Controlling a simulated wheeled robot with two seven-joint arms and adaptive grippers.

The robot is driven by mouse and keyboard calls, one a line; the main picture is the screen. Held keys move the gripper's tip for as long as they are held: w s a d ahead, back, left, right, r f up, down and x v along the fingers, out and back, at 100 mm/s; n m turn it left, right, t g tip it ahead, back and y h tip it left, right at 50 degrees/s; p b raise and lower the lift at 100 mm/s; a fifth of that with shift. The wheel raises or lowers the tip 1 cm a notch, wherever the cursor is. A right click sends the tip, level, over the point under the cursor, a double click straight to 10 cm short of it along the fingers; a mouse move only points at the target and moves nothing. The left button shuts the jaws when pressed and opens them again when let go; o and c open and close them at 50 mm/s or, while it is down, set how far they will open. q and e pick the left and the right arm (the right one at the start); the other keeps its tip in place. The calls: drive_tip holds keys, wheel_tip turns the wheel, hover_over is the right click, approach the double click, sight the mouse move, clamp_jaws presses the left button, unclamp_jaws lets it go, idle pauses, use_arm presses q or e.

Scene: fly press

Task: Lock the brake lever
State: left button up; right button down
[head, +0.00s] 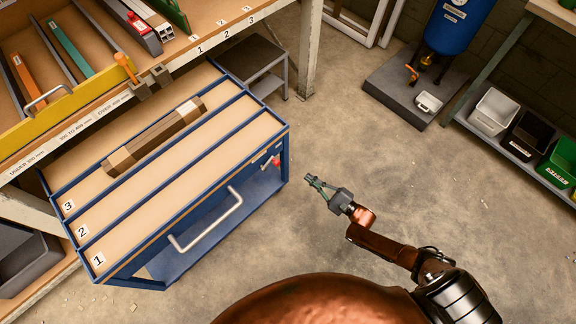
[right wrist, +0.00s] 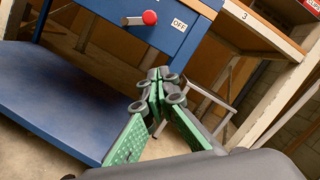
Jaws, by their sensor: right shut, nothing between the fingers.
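The brake lever is a short metal bar with a red knob (right wrist: 150,17) on the blue end panel of a trolley. In the head view the red lever (head: 273,163) is small at the trolley's right end. My right gripper (head: 312,181) is shut and empty, out to the right of the lever and apart from it. Its green fingers (right wrist: 157,84) meet below the knob in the right wrist view. My left gripper is not in view.
The blue trolley (head: 161,286) has numbered wooden lanes, a push handle (head: 208,222) and a wrapped brown bar (head: 155,137). A dark stool (head: 262,68) and shelving post (head: 309,50) stand behind. The floor right of the trolley is clear around my right arm.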

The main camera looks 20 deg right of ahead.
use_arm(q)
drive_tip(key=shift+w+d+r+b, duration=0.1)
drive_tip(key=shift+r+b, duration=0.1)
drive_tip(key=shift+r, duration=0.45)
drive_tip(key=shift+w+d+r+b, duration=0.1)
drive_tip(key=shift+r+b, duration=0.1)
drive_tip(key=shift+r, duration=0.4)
use_arm(e)
drive_tip(key=w+a+r, duration=0.4)
drive_tip(key=w+a, duration=0.3)
drive_tip(key=shift+w+a+r, duration=0.2)
drive_tip(key=shift+w+a, duration=0.05)
drive_tip(key=shift+a, duration=0.05)
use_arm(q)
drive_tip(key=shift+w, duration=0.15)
use_arm(e)
drive_tip(key=shift+d+r, duration=0.1)
